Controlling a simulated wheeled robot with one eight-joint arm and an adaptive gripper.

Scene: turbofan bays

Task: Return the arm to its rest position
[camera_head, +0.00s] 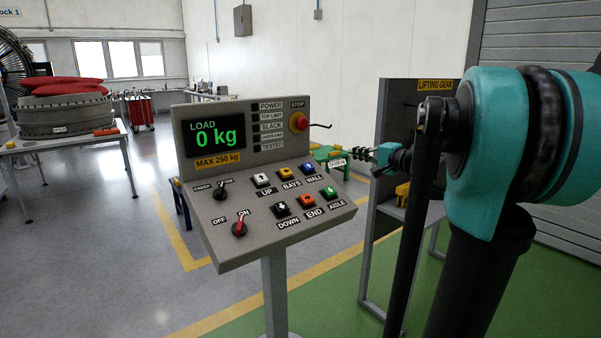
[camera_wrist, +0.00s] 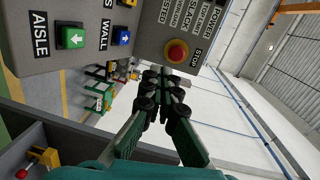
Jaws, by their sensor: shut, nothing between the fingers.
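My arm is teal and black and fills the right side of the head view. My gripper (camera_head: 357,153) reaches left from it, small and partly dark, at the right of the control panel (camera_head: 262,225). In the wrist view my gripper (camera_wrist: 165,75) is shut, its green and black fingers together with nothing between them. The fingers lie in front of the panel's edge close to the red stop button (camera_wrist: 177,52) in the picture. I see no clear contact with the panel. The stop button also shows in the head view (camera_head: 299,121).
The panel's screen (camera_head: 215,136) reads 0 kg. A grey lifting gear cabinet (camera_head: 392,105) stands behind my arm. A table (camera_head: 75,138) with a ringed engine part stands at the left. Open floor lies between the table and the panel.

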